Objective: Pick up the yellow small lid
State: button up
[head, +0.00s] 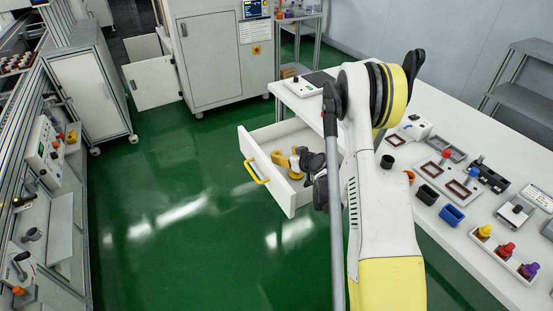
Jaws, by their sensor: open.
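I cannot clearly make out a yellow small lid. A small yellow-topped piece (484,231) stands in a white holder on the right bench, beside red- and purple-topped ones; whether it is the lid I cannot tell. My gripper and wrist hide part of the drawer's inside, and I see nothing between the fingers.
The white bench (452,255) carries black and blue bins, framed trays and small devices. A white cabinet machine (222,60) stands at the back, with a grey cabinet (88,90) and conveyor line at left. The green floor (170,220) between is clear.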

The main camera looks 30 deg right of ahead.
aim_at(277, 151)
jog(key=shift+w+a+f+p, duration=0.15)
jog(key=shift+w+p, duration=0.2)
jog(key=shift+w, duration=0.25)
jog(key=shift+w+d+f+p, duration=0.1)
jog(key=shift+w+p, duration=0.2)
jog(key=shift+w, duration=0.25)
jog(key=b+x, duration=0.2)
jog(key=x, duration=0.3)
jog(key=shift+s+f, duration=0.1)
jog(key=shift+f, duration=0.05)
jog(key=c, duration=1.3)
